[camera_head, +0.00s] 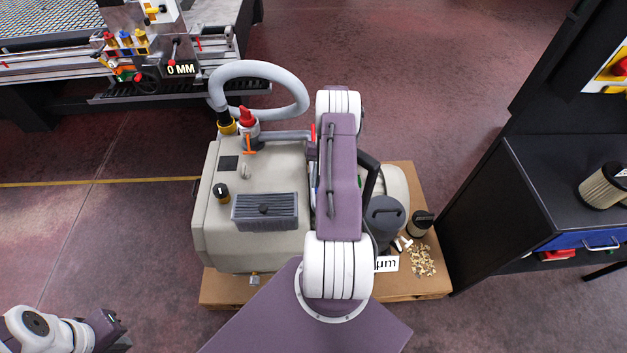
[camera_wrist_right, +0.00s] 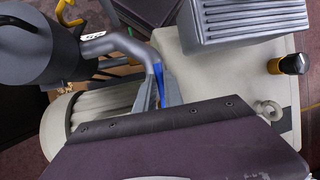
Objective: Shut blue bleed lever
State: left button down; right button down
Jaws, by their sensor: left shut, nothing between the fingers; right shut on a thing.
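The blue bleed lever (camera_wrist_right: 161,86) shows as a thin blue strip in the right wrist view, beside the bent grey pipe. My right gripper (camera_wrist_right: 163,98) is shut on it, with a grey finger on either side. Most of the lever is hidden by the fingers and my wrist. In the head view my purple and white right arm reaches over the beige vacuum pump (camera_head: 222,245) and hides both the lever and the right fingertips. My left gripper (camera_head: 122,330) is at the bottom left corner, shut and empty, well away from the pump.
The dark filter canister (camera_head: 385,218) stands right of my arm; it also shows in the right wrist view (camera_wrist_right: 35,45). A grey hose (camera_head: 258,70), red-capped valve (camera_head: 247,118) and orange lever (camera_head: 249,145) are behind. A black cabinet (camera_head: 500,215) stands right. Floor at left is clear.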

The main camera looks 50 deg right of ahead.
jog(key=shift+d, duration=0.1)
dwell(0.3)
jog(key=c, duration=1.5)
grip_release()
jog(key=shift+o, duration=0.2)
jog(key=v, duration=0.9)
